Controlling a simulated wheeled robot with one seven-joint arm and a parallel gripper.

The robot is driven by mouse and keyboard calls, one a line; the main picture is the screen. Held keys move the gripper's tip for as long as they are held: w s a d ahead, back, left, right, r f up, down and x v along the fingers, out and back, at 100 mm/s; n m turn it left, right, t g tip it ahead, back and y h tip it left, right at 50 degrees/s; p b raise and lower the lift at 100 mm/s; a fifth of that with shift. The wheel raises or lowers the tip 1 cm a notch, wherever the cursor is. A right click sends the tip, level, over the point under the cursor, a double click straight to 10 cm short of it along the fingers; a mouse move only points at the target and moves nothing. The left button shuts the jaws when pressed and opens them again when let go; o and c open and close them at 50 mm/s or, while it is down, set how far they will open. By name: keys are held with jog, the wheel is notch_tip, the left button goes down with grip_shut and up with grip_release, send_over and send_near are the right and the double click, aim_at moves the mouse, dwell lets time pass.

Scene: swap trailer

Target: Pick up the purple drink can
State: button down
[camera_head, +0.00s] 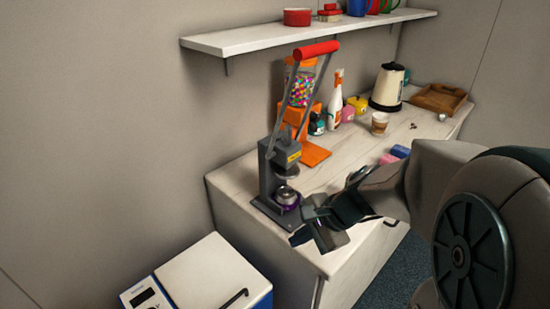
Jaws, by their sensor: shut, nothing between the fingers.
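A grey lever press (268,165) with a red handle stands at the near left corner of the counter. A small silver and purple object (286,197) sits low in the press, under its upper plate; it looks like the purple drink can, but only its silver top and a purple edge show. My gripper (312,224) is just right of and in front of it, at the counter's front edge. Its fingers are shut and empty, and it appears apart from the can.
An orange candy dispenser (301,95), a white bottle (335,100), a paper cup (379,123) and a kettle (387,87) stand farther back on the counter (350,165). A shelf (300,36) hangs above. A white and blue cooler (215,275) stands below left.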

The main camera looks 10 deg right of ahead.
jog(key=w+d+m+t, duration=0.2)
jog(key=w+d+m, duration=0.1)
jog(key=m, duration=0.2)
jog(key=w+d+f+m+t, duration=0.1)
jog(key=w+d+m+t, duration=0.1)
jog(key=w+d+m, duration=0.1)
jog(key=w+d+f+m+t+p, duration=0.1)
jog(key=w+d+m+t, duration=0.1)
jog(key=m, duration=0.5)
jog(key=shift+w+d+f, duration=0.1)
jog(key=shift+w+d, duration=0.35)
jog(key=shift+w, duration=0.25)
jog(key=shift+w+d, duration=0.45)
jog(key=shift+w, duration=0.25)
jog(key=p, duration=0.2)
send_near(286, 190)
jog(key=x, duration=0.3)
jog(key=r+x, duration=0.1)
jog(key=x, duration=0.1)
jog(key=shift+w, duration=0.4)
jog(key=shift+x, duration=0.85)
jog(key=shift+s+f+b, duration=0.1)
jog(key=shift+f+b, duration=0.25)
jog(key=shift+f, duration=0.05)
jog(key=shift+s, duration=0.1)
jog(key=shift+f, duration=0.1)
jog(key=shift+s, duration=0.1)
